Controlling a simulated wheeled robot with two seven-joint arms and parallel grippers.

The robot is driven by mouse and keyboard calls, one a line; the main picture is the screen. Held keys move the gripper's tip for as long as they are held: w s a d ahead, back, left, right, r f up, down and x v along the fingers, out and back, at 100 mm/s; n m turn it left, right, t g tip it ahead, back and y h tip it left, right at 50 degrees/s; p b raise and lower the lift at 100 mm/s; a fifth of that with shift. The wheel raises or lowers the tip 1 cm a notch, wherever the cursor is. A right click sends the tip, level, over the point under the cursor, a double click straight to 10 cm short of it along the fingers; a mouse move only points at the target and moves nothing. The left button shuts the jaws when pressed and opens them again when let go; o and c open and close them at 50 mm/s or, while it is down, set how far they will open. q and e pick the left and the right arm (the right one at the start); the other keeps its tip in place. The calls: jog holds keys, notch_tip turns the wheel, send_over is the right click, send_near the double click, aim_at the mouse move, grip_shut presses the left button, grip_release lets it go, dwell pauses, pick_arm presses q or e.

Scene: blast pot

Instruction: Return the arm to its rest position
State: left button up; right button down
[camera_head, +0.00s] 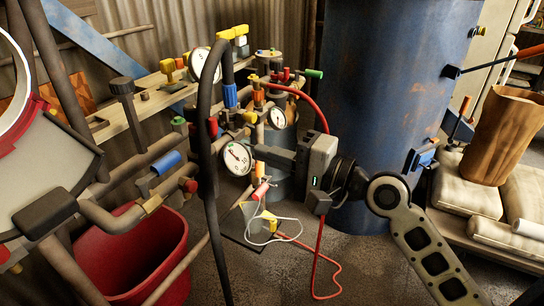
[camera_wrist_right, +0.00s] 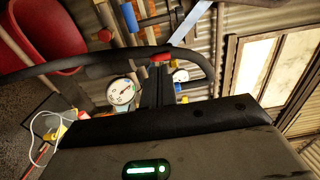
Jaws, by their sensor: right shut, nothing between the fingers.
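My right gripper (camera_head: 262,153) reaches in from the right in the head view, with its dark fingers pointing left at the pipework. Its fingers are together and hold nothing. The fingertips appear close to the lower white dial gauge (camera_head: 238,158); I cannot tell whether they touch anything. In the right wrist view the shut fingers (camera_wrist_right: 158,72) point up the picture, beside the white gauge (camera_wrist_right: 122,92) and toward a black hose (camera_wrist_right: 90,63). My left gripper is not in view.
Pipes with coloured valves and a thick black hose (camera_head: 208,130) crowd the left and middle. A red bucket (camera_head: 130,260) stands at lower left. A large blue tank (camera_head: 385,90) stands behind my right arm. Sacks (camera_head: 465,185) lie at right. A thin red hose (camera_head: 318,260) trails on the floor.

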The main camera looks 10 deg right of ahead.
jog(key=shift+s+d, duration=0.1)
jog(key=shift+s, duration=0.2)
